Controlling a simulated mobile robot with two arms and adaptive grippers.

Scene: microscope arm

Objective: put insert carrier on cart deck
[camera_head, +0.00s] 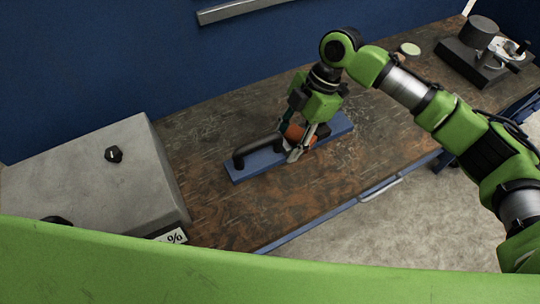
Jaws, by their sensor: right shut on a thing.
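A long blue plate with a black arched handle, which looks like the insert carrier (258,160), lies on the worn brown wooden top (225,215). An orange part shows on it between my right gripper's fingers. My right gripper (299,150) points down over the plate, to the right of the black handle, and is shut on the orange part. Its fingers partly hide that part and the plate's middle. No surface can be clearly told as the cart deck. My left gripper is not in view.
A grey box (90,180) with black knobs stands at the left. A dark device (480,50) and a small round pale lid (410,49) are at the far right. A blue wall runs behind. Bare wood lies around the plate; grey floor (400,225) shows beyond the front edge.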

